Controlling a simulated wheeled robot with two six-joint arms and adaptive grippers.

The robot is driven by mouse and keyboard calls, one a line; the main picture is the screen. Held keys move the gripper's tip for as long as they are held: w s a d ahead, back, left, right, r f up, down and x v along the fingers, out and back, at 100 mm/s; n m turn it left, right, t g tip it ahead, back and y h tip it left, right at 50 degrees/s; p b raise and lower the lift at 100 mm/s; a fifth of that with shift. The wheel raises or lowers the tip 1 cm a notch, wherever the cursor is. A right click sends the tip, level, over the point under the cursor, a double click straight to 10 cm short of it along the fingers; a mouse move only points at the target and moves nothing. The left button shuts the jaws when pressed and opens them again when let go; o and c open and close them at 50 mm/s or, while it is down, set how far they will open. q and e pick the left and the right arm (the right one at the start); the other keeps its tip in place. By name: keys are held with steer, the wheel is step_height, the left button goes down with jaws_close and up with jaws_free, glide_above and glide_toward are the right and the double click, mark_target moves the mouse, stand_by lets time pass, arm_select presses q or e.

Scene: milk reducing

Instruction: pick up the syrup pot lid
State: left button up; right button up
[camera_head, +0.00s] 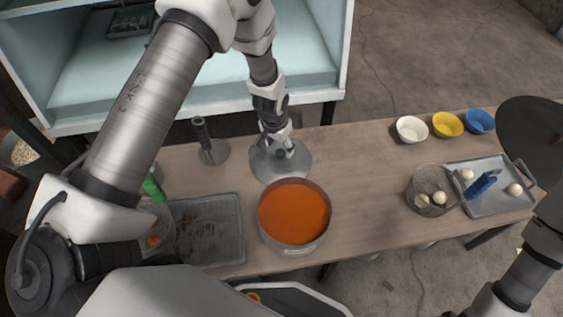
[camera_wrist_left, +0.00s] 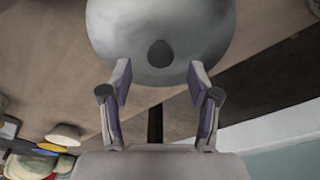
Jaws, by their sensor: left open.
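The syrup pot lid (camera_head: 300,165) is a round grey metal disc with a dark knob, lying flat on the table behind the pot. In the left wrist view the lid (camera_wrist_left: 190,65) fills the top middle, its knob in front of my fingers. My left gripper (camera_head: 281,148) is over the lid near the knob and hides part of it. In the left wrist view its fingers (camera_wrist_left: 160,85) are apart with nothing between them. The pot (camera_head: 292,244), full of orange syrup, stands uncovered. My right gripper is not visible.
A grey tray (camera_head: 228,243) lies left of the pot, and a dark-handled utensil (camera_head: 203,135) stands behind it. White, yellow and blue bowls (camera_head: 447,125), a wire basket (camera_head: 416,184) and a metal tray (camera_head: 500,208) are at the right. The table between is clear.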

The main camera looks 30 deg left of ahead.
mark_target(280, 152)
arm_select(q)
steer(key=f, duration=0.1)
steer(key=f+b, duration=0.1)
steer(key=f, duration=0.1)
steer(key=f+b, duration=0.1)
steer(key=shift+w+f, duration=0.25)
steer(key=shift+r, duration=0.15)
jaws_close()
